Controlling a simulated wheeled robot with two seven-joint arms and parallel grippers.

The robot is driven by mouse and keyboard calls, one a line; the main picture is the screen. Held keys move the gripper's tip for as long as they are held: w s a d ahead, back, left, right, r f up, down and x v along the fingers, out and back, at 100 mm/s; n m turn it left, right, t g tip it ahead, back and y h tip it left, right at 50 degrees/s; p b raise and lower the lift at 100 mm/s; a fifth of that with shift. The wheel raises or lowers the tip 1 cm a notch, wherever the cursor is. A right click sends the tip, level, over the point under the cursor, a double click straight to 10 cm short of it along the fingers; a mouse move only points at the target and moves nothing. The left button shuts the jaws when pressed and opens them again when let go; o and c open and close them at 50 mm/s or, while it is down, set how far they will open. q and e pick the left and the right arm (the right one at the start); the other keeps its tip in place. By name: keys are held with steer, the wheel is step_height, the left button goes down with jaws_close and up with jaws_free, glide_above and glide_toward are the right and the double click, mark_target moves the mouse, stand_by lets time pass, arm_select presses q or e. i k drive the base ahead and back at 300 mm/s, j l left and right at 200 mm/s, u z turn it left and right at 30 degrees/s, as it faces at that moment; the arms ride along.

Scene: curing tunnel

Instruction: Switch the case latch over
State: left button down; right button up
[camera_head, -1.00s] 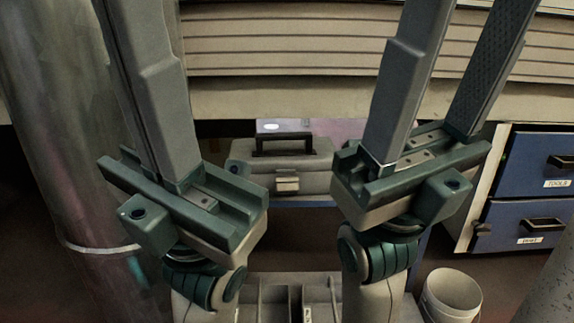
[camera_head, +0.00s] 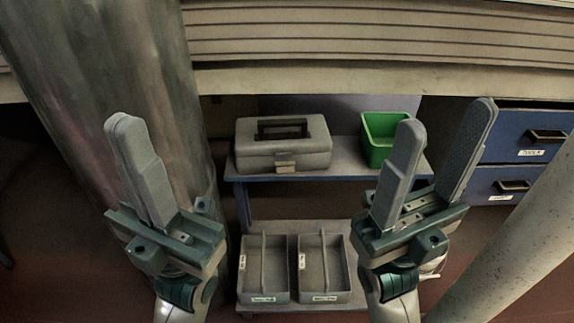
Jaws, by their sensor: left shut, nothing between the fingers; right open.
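A grey case (camera_head: 252,148) with a dark carry handle (camera_head: 283,124) on its lid sits on the upper shelf of a blue cart. Its light latch (camera_head: 285,162) is on the middle of the front face; its exact position is too small to tell. My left gripper (camera_head: 122,122) is shut and empty, pointing up, to the left of the case and apart from it. My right gripper (camera_head: 448,115) is open and empty, pointing up, to the right of the case, overlapping the view of the green bin.
A green bin (camera_head: 372,150) stands right of the case on the cart (camera_head: 320,184). Two grey trays, one left (camera_head: 242,275) and one right (camera_head: 347,270), are on the lower shelf. A thick metal column (camera_head: 110,60) is at left, a pale pipe (camera_head: 520,245) and blue drawers (camera_head: 515,132) at right.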

mark_target(281, 167)
steer(key=j+z, duration=0.2)
steer(key=j, duration=0.25)
steer(key=k+j+z, duration=0.2)
steer(key=j, duration=0.2)
steer(key=k+j+z, duration=0.2)
steer(key=j, duration=0.25)
steer(key=i, duration=0.1)
